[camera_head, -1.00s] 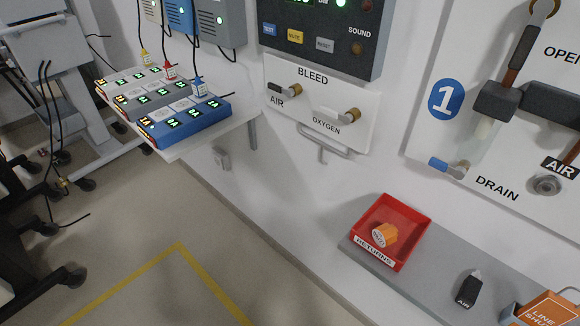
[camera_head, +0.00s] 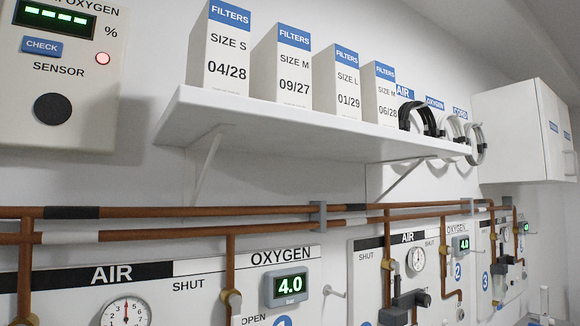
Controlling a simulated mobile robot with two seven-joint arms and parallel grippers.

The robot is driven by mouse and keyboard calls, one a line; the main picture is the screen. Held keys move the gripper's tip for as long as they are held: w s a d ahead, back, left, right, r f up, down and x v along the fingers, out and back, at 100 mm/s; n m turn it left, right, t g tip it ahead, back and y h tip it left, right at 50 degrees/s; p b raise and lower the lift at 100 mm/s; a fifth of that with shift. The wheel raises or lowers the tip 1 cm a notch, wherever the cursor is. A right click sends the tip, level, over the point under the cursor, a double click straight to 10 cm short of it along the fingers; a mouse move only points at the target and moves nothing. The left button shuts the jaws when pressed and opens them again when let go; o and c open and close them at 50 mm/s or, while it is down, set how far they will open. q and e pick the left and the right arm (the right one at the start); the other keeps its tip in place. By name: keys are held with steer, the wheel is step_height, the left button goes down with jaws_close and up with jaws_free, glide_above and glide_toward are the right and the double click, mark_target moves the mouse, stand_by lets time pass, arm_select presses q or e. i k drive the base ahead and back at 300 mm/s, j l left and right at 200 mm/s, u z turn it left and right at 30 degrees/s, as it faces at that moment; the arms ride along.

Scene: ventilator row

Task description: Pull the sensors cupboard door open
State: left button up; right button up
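A white wall cupboard (camera_head: 512,135) hangs at the far right, high on the wall beyond the shelf. Its front faces right and is seen at a steep angle, with small blue labels (camera_head: 553,127) too small to read. The front looks closed, and I cannot tell from here which door is marked for sensors. Neither of my grippers is in view.
Copper pipes (camera_head: 150,212) run along the wall below. Air and oxygen panels (camera_head: 180,290) sit under them. An oxygen sensor unit (camera_head: 60,75) is at upper left.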

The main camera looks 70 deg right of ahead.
mark_target(553, 150)
steer(key=z, duration=2.95)
